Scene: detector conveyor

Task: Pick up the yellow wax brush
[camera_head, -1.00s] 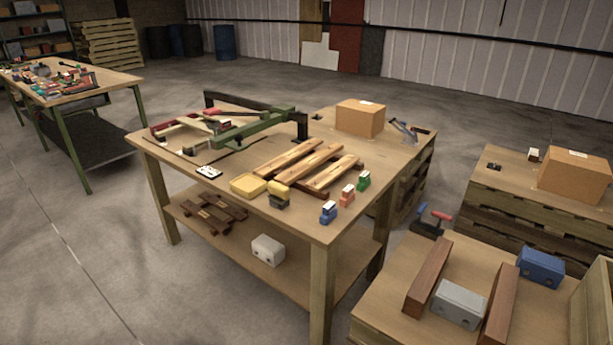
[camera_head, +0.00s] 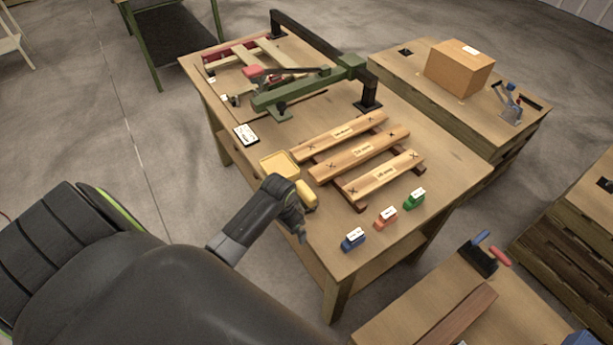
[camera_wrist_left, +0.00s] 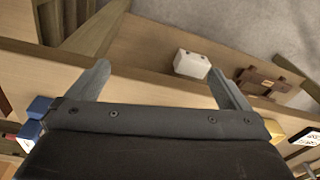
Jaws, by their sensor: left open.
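The yellow wax brush (camera_head: 307,193) lies on the near edge of the workbench, beside a shallow yellow tray (camera_head: 280,163). My left arm partly covers the brush's near side. My left gripper (camera_head: 302,238) hangs at the bench's near edge, just in front of the brush and apart from it as far as I can tell. In the left wrist view my left gripper (camera_wrist_left: 160,75) has its fingers spread with nothing between them. A yellow part beside the right finger there is mostly hidden by the gripper body. My right gripper is not in view.
Blue (camera_head: 353,239), orange (camera_head: 386,217) and green (camera_head: 414,198) blocks stand right of the gripper. A slatted wooden piece (camera_head: 362,153) lies behind them. A green clamp frame (camera_head: 310,88) stands further back. A grey-white box (camera_wrist_left: 191,64) is on the lower shelf.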

